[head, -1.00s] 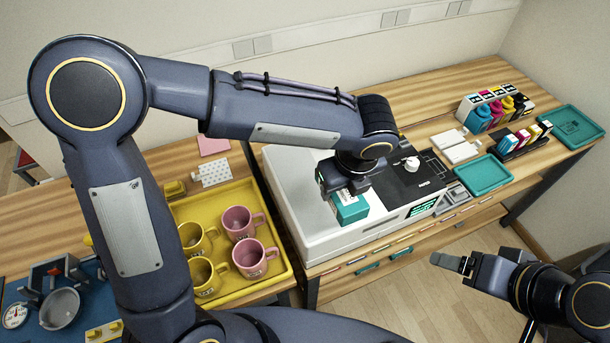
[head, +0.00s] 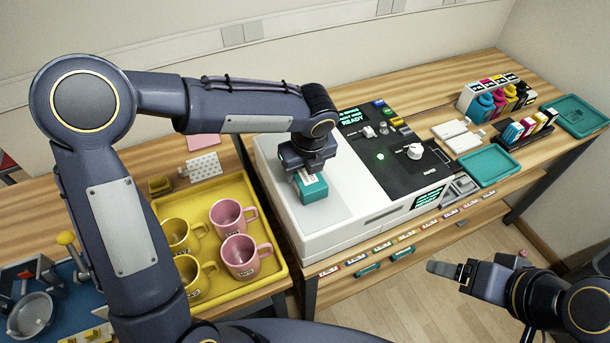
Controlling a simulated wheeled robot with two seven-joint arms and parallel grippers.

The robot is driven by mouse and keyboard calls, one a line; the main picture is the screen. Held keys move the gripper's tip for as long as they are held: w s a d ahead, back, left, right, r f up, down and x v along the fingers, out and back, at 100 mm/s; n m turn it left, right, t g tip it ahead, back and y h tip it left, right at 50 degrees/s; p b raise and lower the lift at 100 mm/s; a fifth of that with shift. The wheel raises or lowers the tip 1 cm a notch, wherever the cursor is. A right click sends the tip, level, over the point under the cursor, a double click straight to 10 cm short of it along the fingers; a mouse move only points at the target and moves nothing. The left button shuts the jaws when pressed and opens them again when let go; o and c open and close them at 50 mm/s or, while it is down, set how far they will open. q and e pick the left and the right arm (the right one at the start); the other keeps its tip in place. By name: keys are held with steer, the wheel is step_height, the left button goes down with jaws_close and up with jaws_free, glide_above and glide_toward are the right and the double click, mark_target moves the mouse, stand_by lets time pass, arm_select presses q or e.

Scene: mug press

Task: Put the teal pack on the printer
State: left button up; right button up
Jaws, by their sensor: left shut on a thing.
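The teal pack (head: 311,189) is a small teal box with a pale top. My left gripper (head: 307,172) is shut on it from above, with the arm reaching in from the left. The pack is over the flat grey left part of the printer (head: 352,222), a white machine with a black control panel on its right. I cannot tell whether the pack touches the surface. My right gripper (head: 452,270) is at the lower right, over the floor and away from the printer. Its fingers look close together, but their gap is not clear.
A yellow tray (head: 277,263) with yellow and pink mugs (head: 240,256) stands left of the printer. To the right are a teal tray (head: 490,166), white boxes (head: 458,137) and ink bottles (head: 497,97). The printer's grey surface around the pack is clear.

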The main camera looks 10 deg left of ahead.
arm_select(q)
steer(key=shift+f, duration=0.15)
steer(key=o, duration=1.4)
